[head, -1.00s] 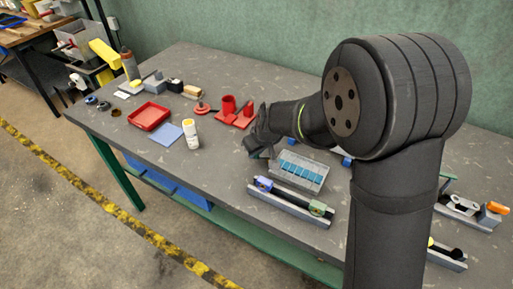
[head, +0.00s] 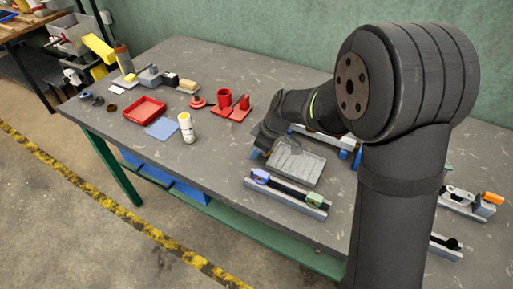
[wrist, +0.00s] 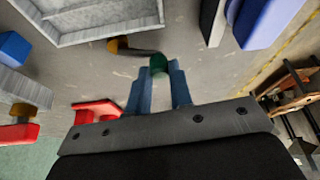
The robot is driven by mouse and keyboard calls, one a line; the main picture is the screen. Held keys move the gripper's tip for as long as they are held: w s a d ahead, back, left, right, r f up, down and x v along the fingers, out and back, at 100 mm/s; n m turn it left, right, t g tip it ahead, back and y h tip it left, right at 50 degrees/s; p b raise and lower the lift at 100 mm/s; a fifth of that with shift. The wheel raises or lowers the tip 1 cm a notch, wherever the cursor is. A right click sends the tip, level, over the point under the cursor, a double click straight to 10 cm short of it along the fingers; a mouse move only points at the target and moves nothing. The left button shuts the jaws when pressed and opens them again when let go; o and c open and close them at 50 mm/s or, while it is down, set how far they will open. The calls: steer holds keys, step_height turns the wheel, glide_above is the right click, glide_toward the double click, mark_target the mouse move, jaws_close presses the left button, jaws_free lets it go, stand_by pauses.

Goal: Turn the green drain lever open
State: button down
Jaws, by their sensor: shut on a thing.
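The green drain lever's grip (wrist: 158,65) is between the blue fingertips of my gripper (wrist: 160,78) in the wrist view. My gripper is shut on it. A dark lever arm (wrist: 142,52) runs from the grip to a brass-coloured pivot (wrist: 118,45) beside the grey tray (wrist: 105,38). In the head view, the tray (head: 318,170) stands on the workbench with a bare grey ribbed inside. My gripper (head: 256,153) is at the tray's left end there. My wrist mostly hides the lever in that view.
A rail with blue and green blocks (head: 285,196) lies in front of the tray. A white and yellow bottle (head: 187,128), a red tray (head: 144,110) and red fixtures (head: 224,100) stand to the left. The bench (head: 215,165) is clear between the bottle and the rail.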

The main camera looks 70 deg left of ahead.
stand_by(0.4)
steer(key=c, duration=1.3)
jaws_free()
steer(key=v, duration=1.7)
steer(key=shift+w+r, duration=0.1)
steer(key=shift+r, duration=0.1)
steer(key=x, duration=1.7)
steer(key=shift+f, duration=0.25)
